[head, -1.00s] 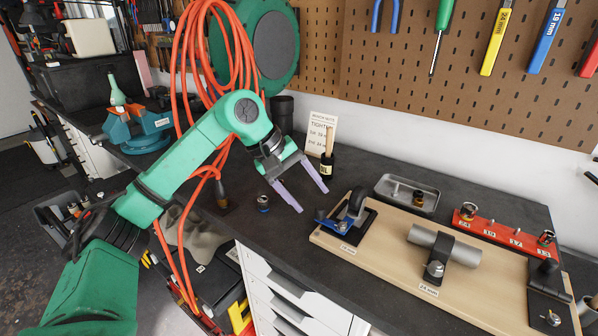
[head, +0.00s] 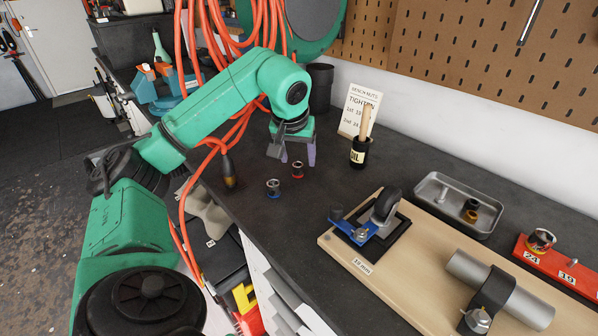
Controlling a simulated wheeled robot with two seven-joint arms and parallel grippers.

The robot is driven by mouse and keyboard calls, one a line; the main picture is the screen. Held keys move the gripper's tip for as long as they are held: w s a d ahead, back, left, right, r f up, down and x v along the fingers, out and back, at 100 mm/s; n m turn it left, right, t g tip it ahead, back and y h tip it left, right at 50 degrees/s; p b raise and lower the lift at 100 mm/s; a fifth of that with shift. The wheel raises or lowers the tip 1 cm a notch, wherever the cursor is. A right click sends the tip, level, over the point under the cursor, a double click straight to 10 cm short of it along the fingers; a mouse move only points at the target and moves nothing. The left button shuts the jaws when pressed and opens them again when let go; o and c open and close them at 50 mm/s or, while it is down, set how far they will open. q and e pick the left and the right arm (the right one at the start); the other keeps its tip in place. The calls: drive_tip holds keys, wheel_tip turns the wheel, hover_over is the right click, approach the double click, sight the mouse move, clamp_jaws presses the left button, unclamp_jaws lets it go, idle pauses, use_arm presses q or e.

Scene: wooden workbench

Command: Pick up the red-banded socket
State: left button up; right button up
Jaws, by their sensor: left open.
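The red-banded socket (head: 297,170), a small dark metal cylinder with a red ring, stands on the dark bench top. A similar blue-banded socket (head: 273,188) stands just left and nearer. My left gripper (head: 298,157) points down with its purple fingers apart, just behind and above the red-banded socket in the picture. Nothing shows between the fingers, and I cannot tell the exact height gap. My right gripper is not in view.
A wooden board (head: 400,287) with clamped parts, a metal tray (head: 432,190) and a red socket rail (head: 560,270) lie right. Orange hose hangs behind my left arm.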

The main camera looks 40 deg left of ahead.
sight(297, 177)
use_arm(q)
drive_tip(key=x, duration=0.3)
drive_tip(key=shift+a+f, duration=0.1)
drive_tip(key=shift+a, duration=0.1)
clamp_jaws()
